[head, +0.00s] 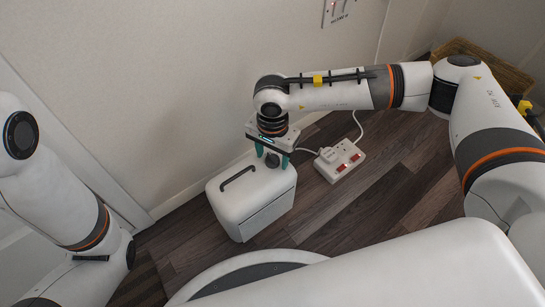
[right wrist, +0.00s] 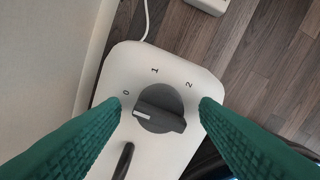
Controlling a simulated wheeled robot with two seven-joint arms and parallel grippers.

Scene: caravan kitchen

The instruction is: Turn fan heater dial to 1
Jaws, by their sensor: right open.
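The fan heater (head: 232,203) is a white rounded box with a dark handle, standing on the floor near the wall. Its dark dial (right wrist: 160,108) is on top, and shows in the head view between my fingers (head: 272,160). The numbers 0, 1 and 2 are printed around it. The white mark on the dial's bar lies at its left end, on the side of the 0. My right gripper (right wrist: 161,102) is open above the heater, one green finger on each side of the dial with visible gaps. My left gripper is out of view; only my left arm shows.
A white power strip (head: 339,160) with red switches and a plug lies on the floor right of the heater, with white cables. A wall socket (head: 338,12) is above. A wicker basket (head: 486,66) stands at the back right. The wall is close behind the heater.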

